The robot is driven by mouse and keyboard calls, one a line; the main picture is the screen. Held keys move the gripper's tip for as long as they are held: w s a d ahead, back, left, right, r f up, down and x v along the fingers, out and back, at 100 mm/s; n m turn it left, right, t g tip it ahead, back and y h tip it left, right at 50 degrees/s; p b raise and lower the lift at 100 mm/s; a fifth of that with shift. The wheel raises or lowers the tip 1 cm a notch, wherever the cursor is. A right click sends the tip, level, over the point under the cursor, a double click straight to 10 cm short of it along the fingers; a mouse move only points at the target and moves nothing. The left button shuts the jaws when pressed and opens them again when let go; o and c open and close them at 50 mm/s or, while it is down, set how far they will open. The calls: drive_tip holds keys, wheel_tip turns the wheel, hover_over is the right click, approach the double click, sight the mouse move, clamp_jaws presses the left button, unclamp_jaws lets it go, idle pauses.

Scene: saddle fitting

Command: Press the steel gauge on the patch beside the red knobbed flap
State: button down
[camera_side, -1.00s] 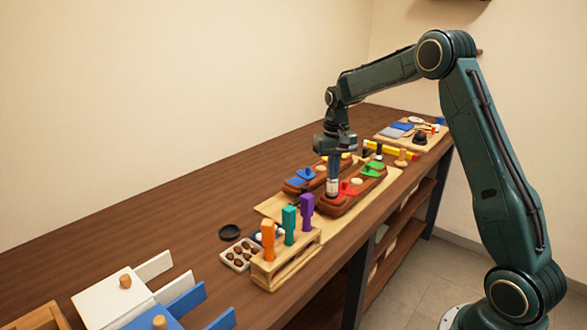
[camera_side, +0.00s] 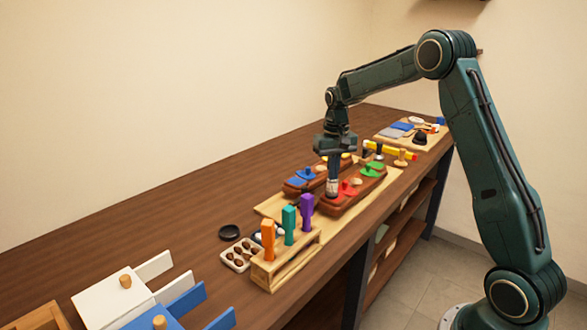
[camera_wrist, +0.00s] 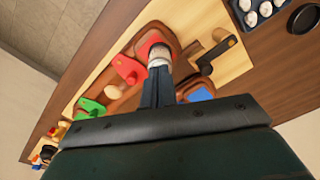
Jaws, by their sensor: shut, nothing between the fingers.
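The steel gauge (camera_side: 331,187) is a short pale cylinder standing on the front brown saddle board (camera_side: 338,208), beside the red knobbed flap (camera_side: 348,187). In the wrist view the gauge (camera_wrist: 159,55) stands over a red patch (camera_wrist: 145,46) near the board's rounded end, with the red flap (camera_wrist: 128,69) to its left. My gripper (camera_side: 333,177) points down right above the gauge. In the wrist view its dark fingers (camera_wrist: 157,78) are together and meet or nearly meet the gauge's end. They are shut with nothing between them. The gauge hides part of the patch.
A green flap (camera_side: 373,169) is farther along the same board, and a second board with a blue flap (camera_side: 306,174) lies behind. A rack with orange, teal and purple pegs (camera_side: 288,224) stands in front. The back left of the bench is clear.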

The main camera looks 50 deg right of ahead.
drive_tip(key=shift+f, duration=0.1)
drive_tip(key=shift+r, duration=3.05)
drive_tip(key=shift+s+a+r, duration=0.2)
drive_tip(key=shift+a+r, duration=0.25)
drive_tip(key=s+a+r+n+t, duration=0.3)
drive_tip(key=s+a+r, duration=0.6)
drive_tip(key=s+a, duration=0.3)
drive_tip(key=s+a+f+n+t, duration=0.1)
drive_tip(key=s+a, duration=0.2)
drive_tip(key=s, duration=0.5)
drive_tip(key=s+a+f+n+t, duration=0.1)
drive_tip(key=s+a, duration=0.3)
drive_tip(key=s, duration=0.4)
drive_tip(key=shift+s+f+n+t, duration=0.3)
drive_tip(key=shift+f+n, duration=0.2)
drive_tip(key=shift+f, duration=0.05)
